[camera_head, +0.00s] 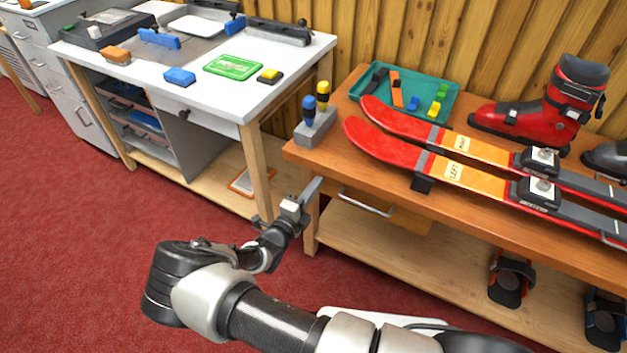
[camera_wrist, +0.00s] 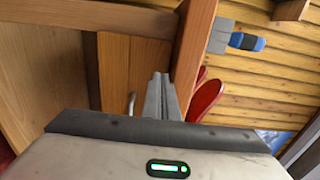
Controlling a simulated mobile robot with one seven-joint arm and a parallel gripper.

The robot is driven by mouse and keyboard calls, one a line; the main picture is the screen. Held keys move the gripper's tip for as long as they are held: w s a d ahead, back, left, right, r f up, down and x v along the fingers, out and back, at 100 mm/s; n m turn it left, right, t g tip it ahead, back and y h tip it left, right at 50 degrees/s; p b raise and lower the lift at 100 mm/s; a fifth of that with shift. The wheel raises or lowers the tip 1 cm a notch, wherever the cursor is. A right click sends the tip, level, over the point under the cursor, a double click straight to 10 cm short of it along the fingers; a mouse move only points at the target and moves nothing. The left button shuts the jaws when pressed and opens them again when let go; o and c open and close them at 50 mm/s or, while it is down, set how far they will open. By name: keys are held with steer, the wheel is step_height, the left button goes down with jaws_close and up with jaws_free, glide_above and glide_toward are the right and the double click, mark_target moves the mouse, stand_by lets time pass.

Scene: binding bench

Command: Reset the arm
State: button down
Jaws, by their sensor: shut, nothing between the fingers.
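My arm reaches across the lower middle of the head view. My gripper (camera_head: 313,188) is at its far end, beside the front left corner of the wooden ski bench (camera_head: 345,155), just below its top. In the wrist view the fingers of my gripper (camera_wrist: 158,96) lie together with nothing between them. I cannot tell whether the fingertips touch the bench.
Two red skis (camera_head: 385,143), a teal tray (camera_head: 447,92), a red boot (camera_head: 560,95) and a screwdriver holder (camera_head: 314,127) stand on the bench. A drawer handle (camera_head: 366,203) is close by. A white workbench (camera_head: 215,90) stands left. Red carpet (camera_head: 90,220) is clear at left.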

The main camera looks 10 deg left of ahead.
steer(key=p+v, duration=0.1)
steer(key=v, duration=0.9)
steer(key=s+d+r+m+g+h, duration=0.1)
steer(key=d+r+m+g+h, duration=0.3)
steer(key=d+r+m+g, duration=1.5)
steer(key=s+d+r+m+t+y, duration=0.45)
steer(key=s+r+m, duration=0.5)
steer(key=m, duration=0.55)
steer(key=s+d+r+m+t+y, duration=0.3)
steer(key=s+r+m+y, duration=0.4)
steer(key=r+m, duration=0.65)
step_height(320, 180, up, 20)
steer(key=s+m+h+p, duration=0.1)
steer(key=m+p, duration=0.1)
steer(key=p, duration=2)
steer(key=shift+s, duration=0.25)
